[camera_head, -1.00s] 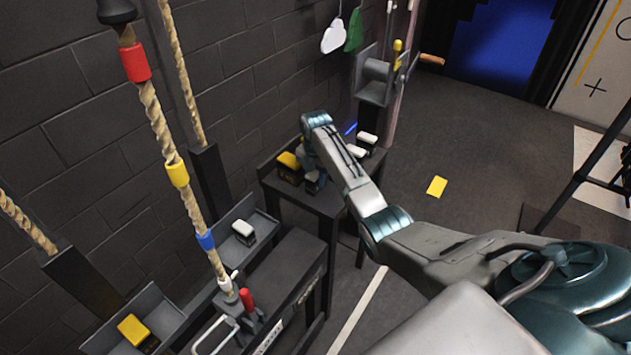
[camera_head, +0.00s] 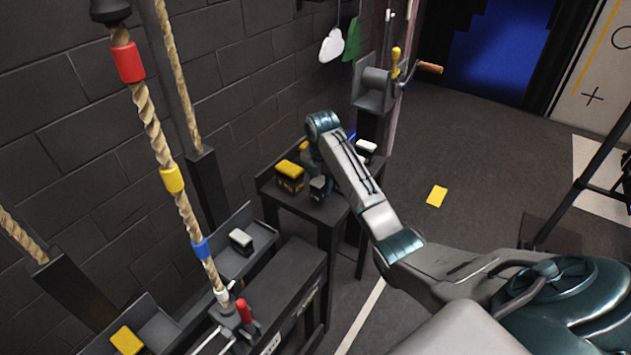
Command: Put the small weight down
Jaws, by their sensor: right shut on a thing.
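My right arm reaches over a small dark table (camera_head: 335,212). My right gripper (camera_head: 318,186) is low over its near part, mostly hidden behind my wrist, and is shut on the small weight. The held weight is hardly visible, and I cannot tell whether it touches the tabletop. A yellow-topped weight (camera_head: 290,175) stands just left of the gripper. A white-topped weight (camera_head: 366,148) stands at the far right of the table, beyond my forearm. My left gripper is not in view.
A white-topped weight (camera_head: 241,238) lies in a tray left of the table, and a yellow-topped one (camera_head: 126,340) lies lower left. A rope with coloured bands (camera_head: 172,179) hangs at left by a brick wall. A winch (camera_head: 375,88) stands behind the table. Open floor is at right.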

